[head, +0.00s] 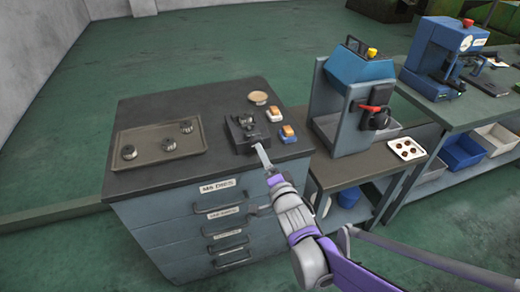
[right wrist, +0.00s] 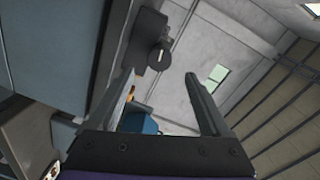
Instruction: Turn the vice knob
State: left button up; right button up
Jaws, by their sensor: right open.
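The vice (head: 246,130) is a dark block on the top of the grey drawer cabinet, near its front right edge. In the right wrist view the vice body (right wrist: 149,28) shows with its round dark knob (right wrist: 160,57), which has a light bar on it. My right gripper (head: 263,158) is in front of the vice at the cabinet's front edge. In the right wrist view my right gripper (right wrist: 160,74) is open and empty, and the knob appears between and beyond its fingertips. I cannot tell the exact gap. My left gripper is not in view.
A tray (head: 190,147) with several dark round parts lies left on the cabinet. A blue-grey machine (head: 350,98) with a red handle stands right. Floor is clear left.

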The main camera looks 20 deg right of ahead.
jog(key=s, duration=0.3)
jog(key=shift+s+r, duration=0.1)
jog(key=shift+s, duration=0.3)
jog(key=s+f+n+g+p, duration=0.2)
jog(key=s+n+g+p, duration=0.2)
jog(key=s, duration=0.7)
jog(key=s+f+n+g+p, duration=0.2)
jog(key=s+n+g+p, duration=0.2)
jog(key=s+n+g, duration=0.3)
jog(key=s+n, duration=0.2)
jog(key=s, duration=0.2)
jog(key=shift+s+n+g, duration=0.25)
jog(key=shift+n+g, duration=0.15)
